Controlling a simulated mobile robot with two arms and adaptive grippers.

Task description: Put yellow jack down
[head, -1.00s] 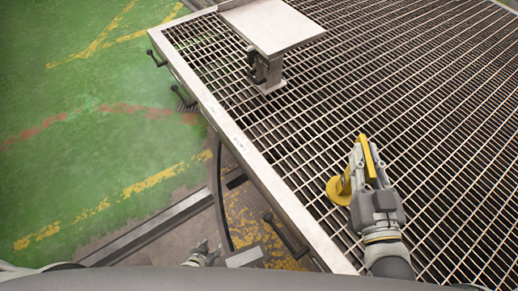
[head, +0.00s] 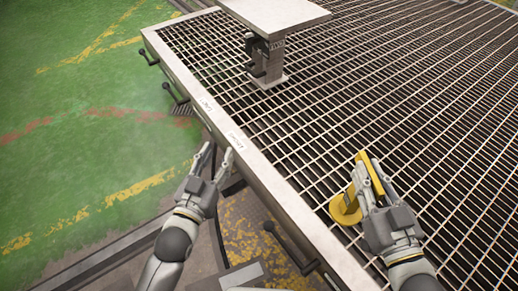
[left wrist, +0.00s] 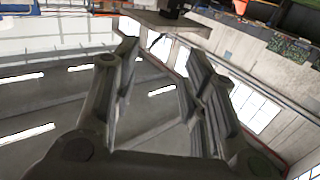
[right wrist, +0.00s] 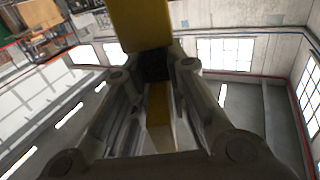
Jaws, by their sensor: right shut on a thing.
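The yellow jack (head: 346,207) is at the right of the head view, with a round yellow base and a yellow bar. My right gripper (head: 369,180) is shut on it, over the metal grating. In the right wrist view the yellow jack (right wrist: 140,24) fills the top middle between the fingers (right wrist: 155,75). Whether its base touches the grating cannot be told. My left gripper (head: 216,158) is open and empty, beside the white frame edge, outside the grating. Its spread fingers also show in the left wrist view (left wrist: 155,75).
The grating (head: 330,130) is a wide platform with a white rim (head: 190,95) carrying small labels. A stand with a flat white top (head: 275,14) rises from its far left part. Black handles (head: 290,240) stick out from the rim. Green floor (head: 80,120) lies to the left.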

